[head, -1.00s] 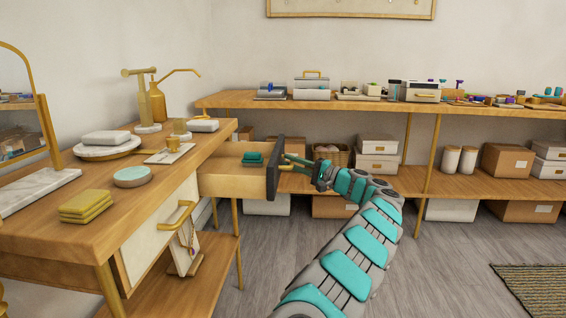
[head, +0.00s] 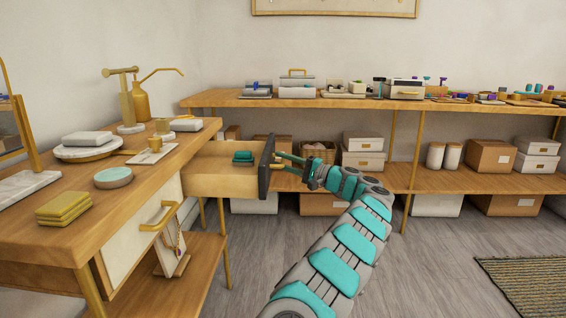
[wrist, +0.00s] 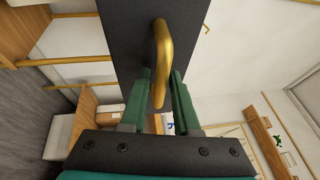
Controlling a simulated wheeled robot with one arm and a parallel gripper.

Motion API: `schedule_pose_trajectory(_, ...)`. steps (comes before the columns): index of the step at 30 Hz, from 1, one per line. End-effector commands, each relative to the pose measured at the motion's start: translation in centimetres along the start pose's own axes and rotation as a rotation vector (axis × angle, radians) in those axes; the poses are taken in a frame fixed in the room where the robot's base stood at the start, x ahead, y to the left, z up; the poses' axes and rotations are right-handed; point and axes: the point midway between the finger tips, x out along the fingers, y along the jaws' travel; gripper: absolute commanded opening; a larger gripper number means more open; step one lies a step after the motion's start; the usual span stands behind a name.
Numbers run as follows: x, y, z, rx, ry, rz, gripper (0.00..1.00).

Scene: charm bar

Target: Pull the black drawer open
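The black drawer front (head: 265,168) belongs to a wooden drawer (head: 215,180) that stands well out from the wooden table at left. A small teal stack (head: 243,156) sits inside the drawer. My gripper (head: 279,161) is at the outer face of the black front. In the wrist view, the curved gold handle (wrist: 162,45) on the black front passes between the two green fingers of my gripper (wrist: 161,82). Part of the handle is hidden by the fingers in the head view.
The wooden table (head: 120,190) holds a mirror, dishes, a gold bottle and yellow stacked pads. A white drawer with a gold handle (head: 160,216) is shut at its near side. Long shelves (head: 455,180) with boxes stand behind my arm.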

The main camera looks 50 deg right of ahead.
Motion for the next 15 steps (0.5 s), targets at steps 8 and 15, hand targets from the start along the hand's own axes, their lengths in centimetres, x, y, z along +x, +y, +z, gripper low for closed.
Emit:
schedule_pose_trajectory(8, -1.7, 0.0, -0.1, 0.000, 0.004, -0.002, 0.30)
schedule_pose_trajectory(15, -5.5, 0.1, -0.1, 0.000, 0.002, -0.001, 0.30)
